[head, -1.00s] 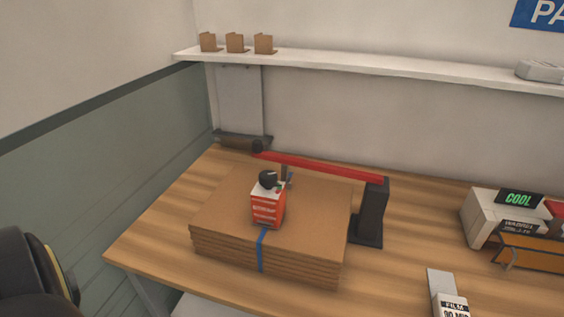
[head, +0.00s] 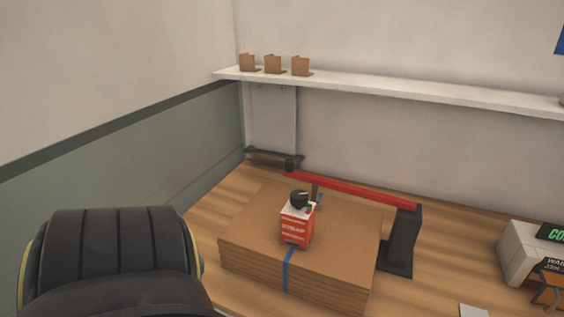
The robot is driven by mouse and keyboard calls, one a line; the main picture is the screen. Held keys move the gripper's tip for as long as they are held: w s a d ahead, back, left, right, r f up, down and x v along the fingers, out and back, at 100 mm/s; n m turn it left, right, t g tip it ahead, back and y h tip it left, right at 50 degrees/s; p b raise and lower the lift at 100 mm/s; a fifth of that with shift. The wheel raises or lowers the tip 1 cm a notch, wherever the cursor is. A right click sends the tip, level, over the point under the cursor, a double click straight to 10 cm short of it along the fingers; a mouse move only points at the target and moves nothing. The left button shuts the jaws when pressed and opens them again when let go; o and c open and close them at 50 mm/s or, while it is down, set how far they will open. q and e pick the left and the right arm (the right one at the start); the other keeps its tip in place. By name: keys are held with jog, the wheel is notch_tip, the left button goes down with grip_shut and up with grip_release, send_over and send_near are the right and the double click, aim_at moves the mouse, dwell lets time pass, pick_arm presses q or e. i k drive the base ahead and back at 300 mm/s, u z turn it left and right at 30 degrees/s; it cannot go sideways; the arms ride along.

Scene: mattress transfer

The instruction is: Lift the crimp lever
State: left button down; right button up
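A long red lever bar (head: 350,188) with a black knob (head: 291,166) at its left end runs nearly level behind and over a cardboard stack. Its right end meets a black post (head: 402,240). A red and white box-shaped tool (head: 297,226) with a black knob (head: 299,199) on top sits upright on the stack. I cannot tell from its print which handle is called the crimp lever. A black, ribbed part of my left arm fills the lower left. Neither of my grippers is in view.
The flat cardboard stack (head: 345,235) with a blue strap (head: 288,270) lies on the wooden table (head: 455,270). A white device (head: 520,252) stands at the right. A white shelf (head: 400,92) with three small brown pieces hangs above. Bare tabletop lies between post and device.

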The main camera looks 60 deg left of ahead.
aim_at(289, 167)
jog(key=k, duration=0.55)
jog(key=u, duration=1.3)
jog(key=i, duration=0.45)
